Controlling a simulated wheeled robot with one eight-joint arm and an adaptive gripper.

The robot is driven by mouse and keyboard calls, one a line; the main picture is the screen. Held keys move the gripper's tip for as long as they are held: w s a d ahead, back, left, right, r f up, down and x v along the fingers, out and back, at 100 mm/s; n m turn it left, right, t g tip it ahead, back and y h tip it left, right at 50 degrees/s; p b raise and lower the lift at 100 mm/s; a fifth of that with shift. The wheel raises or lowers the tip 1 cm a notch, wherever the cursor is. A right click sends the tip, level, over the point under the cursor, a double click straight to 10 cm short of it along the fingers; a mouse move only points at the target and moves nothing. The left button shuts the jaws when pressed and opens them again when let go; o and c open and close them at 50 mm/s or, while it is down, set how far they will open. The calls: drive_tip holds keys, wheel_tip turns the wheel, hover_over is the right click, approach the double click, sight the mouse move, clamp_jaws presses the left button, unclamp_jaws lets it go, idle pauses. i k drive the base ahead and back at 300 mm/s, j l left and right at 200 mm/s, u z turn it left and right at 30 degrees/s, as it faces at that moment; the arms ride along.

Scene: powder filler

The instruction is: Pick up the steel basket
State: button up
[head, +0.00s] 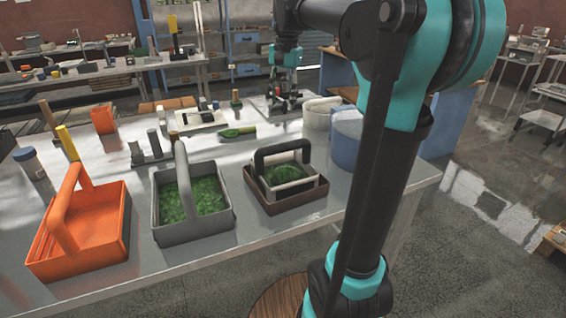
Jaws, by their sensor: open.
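The steel basket (197,229) appears to be the grey one with a tall arched handle, in the middle of the front row on the metal table (265,228). It stands upright and holds green granular material. My gripper (285,104) is open and points down over the far part of the table, behind and to the right of the grey basket and well apart from it. The gripper is small in the view, and nothing shows between its fingers.
An orange basket (110,255) stands left of the grey one. A brown tray (296,204) at right holds a pale basket with a black handle (283,153). A green scoop (237,132) lies behind. A blue round container (346,150) is partly hidden by my arm.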

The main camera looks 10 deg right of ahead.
sight(279, 172)
drive_tip(key=j+z, duration=0.3)
drive_tip(key=k+j+z, duration=0.2)
drive_tip(key=j+z, duration=0.15)
drive_tip(key=k+j+z, duration=0.1)
drive_tip(key=j+z, duration=0.2)
drive_tip(key=k+j+z, duration=0.2)
drive_tip(key=z, duration=0.15)
